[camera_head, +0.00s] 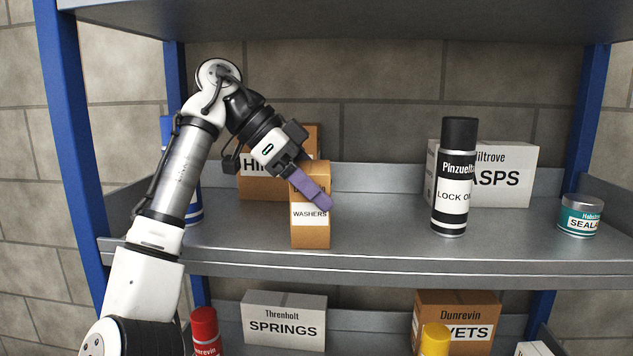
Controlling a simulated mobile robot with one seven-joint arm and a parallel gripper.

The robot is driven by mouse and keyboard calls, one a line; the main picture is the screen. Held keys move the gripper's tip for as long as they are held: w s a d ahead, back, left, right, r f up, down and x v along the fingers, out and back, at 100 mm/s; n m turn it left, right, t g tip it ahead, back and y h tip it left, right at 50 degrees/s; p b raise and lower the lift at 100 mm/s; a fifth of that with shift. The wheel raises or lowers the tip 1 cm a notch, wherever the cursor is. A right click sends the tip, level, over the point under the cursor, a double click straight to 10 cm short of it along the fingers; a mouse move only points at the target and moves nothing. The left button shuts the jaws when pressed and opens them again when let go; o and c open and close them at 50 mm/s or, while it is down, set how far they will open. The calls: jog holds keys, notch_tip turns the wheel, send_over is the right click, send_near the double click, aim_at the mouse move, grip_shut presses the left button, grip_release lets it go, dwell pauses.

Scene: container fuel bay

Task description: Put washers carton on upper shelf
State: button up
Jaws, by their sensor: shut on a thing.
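The washers carton (311,236) is a small upright brown box with a white "WASHERS" label, in the head view left of centre. It is at the front part of the upper shelf (400,254); whether its base touches the shelf I cannot tell for sure. My gripper (314,190) comes in from the upper left and is shut on the carton's upper part. A purple finger crosses the front of the carton and hides part of its upper print. The other finger is hidden.
Behind the carton stands a brown box (258,187), partly hidden. To the right are a black-and-white spray can (455,180), a white rasps box (515,180) and a sealant tin (580,215). Bare shelf lies between carton and can. A shelf board (400,18) hangs above; blue posts (75,130) flank.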

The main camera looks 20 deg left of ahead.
jog(key=o, duration=1)
jog(key=shift+o, duration=0.2)
jog(key=shift+r, duration=0.15)
jog(key=shift+v, duration=3.75)
